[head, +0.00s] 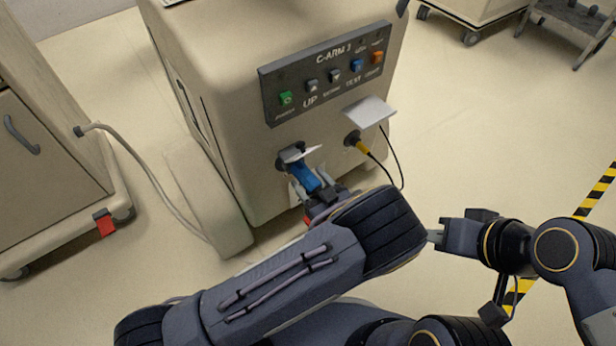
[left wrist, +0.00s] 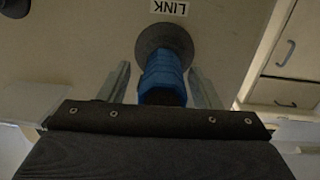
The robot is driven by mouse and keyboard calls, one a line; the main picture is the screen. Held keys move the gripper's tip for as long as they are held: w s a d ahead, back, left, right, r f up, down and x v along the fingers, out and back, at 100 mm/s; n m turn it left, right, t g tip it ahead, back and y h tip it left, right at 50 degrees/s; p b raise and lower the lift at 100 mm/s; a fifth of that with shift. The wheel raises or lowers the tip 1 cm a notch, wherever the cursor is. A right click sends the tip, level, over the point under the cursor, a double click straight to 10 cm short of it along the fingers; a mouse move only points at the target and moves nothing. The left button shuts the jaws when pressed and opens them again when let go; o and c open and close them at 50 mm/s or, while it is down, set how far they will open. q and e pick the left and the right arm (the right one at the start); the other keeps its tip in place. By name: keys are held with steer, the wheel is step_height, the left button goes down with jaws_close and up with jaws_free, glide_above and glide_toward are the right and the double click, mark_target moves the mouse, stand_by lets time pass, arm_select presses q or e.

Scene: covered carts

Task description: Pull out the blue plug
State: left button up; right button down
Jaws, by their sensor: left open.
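The blue plug (head: 305,176) sits in a round dark socket on the front of the beige C-arm cart (head: 240,190), under a small raised flap. In the left wrist view the blue plug (left wrist: 162,76) points into its grey socket, below a label reading LINK. My left gripper (head: 312,184) is at the plug, with its fingers apart. In the left wrist view its fingers (left wrist: 162,84) stand on either side of the plug, with a gap showing at each side. My right gripper (head: 436,237) is low at the right, away from the cart; its jaw state is unclear.
A yellow plug (head: 361,145) with a black cable sits in a socket to the right, under a larger raised flap (head: 369,111). A button panel (head: 325,72) is above. Another cart (head: 50,160) with a hose stands at the left.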

mark_target(311, 193)
arm_select(q)
steer(key=shift+w+a+r+y, duration=0.15)
steer(key=shift+a+y, duration=0.1)
steer(key=shift+a, duration=0.3)
steer(key=shift+w+a+r+y, duration=0.1)
steer(key=shift+w+a+y, duration=0.1)
steer(key=shift+a, duration=0.35)
steer(key=shift+w+a+r+y, duration=0.1)
steer(key=shift+a+y, duration=0.15)
steer(key=shift+a, duration=0.3)
jaws_close()
steer(key=shift+s+d, duration=0.1)
steer(key=shift+s, duration=0.05)
steer(key=shift+s+d+f+n+g, duration=0.1)
steer(key=shift+s+d+n+g, duration=0.05)
steer(key=shift+s+d, duration=0.4)
steer(key=shift+s+d+n+g, duration=0.15)
steer(key=shift+s+d, duration=0.2)
steer(key=shift+s, duration=0.35)
steer(key=shift+v, duration=1.2)
steer(key=shift+a, duration=0.1)
